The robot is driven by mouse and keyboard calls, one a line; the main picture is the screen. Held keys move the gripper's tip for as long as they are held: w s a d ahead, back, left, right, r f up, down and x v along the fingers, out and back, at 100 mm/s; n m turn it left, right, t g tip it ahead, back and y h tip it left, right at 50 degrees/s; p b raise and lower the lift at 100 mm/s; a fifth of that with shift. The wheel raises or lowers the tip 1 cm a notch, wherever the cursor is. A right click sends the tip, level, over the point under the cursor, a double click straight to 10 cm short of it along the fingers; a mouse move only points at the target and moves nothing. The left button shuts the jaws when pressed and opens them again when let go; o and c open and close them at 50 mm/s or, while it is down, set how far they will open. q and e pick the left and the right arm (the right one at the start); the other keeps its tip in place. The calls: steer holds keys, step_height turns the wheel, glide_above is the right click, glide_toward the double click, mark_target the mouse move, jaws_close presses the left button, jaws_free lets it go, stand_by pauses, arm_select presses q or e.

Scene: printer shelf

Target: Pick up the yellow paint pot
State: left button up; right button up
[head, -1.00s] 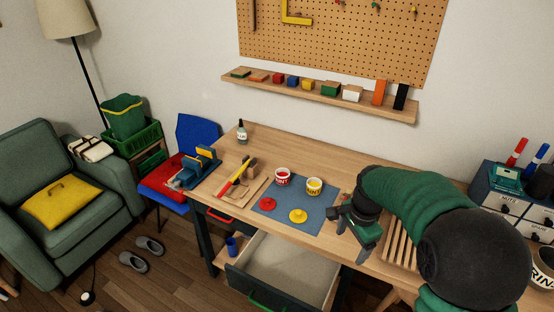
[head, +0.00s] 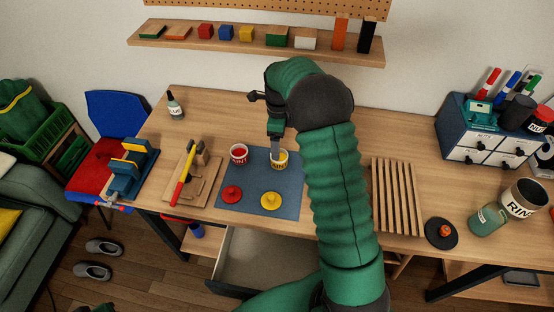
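The yellow paint pot (head: 281,164), a small white-labelled pot with yellow paint, stands upright on the blue mat (head: 262,183). My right gripper (head: 275,153) points down at this pot. A grey finger overlaps the pot's rim in the picture; I cannot tell whether it is inside, touching or just in front. The other finger is not clear, so I cannot tell whether the gripper is open or shut. The yellow lid (head: 271,201) lies on the mat in front of the pot. My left gripper is not in view.
The red paint pot (head: 239,154) stands close to the left, with the red lid (head: 231,194) in front. A wooden board with tools (head: 191,178) lies further left. A slatted rack (head: 397,195) is right of my arm. An open drawer (head: 262,262) is below the table's front edge.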

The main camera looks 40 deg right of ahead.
steer(key=f, duration=0.8)
steer(key=shift+d+p, duration=0.3)
steer(key=shift+p, duration=0.1)
steer(key=shift+a+f, duration=0.1)
steer(key=shift+f, duration=0.05)
steer(key=c, duration=1.6)
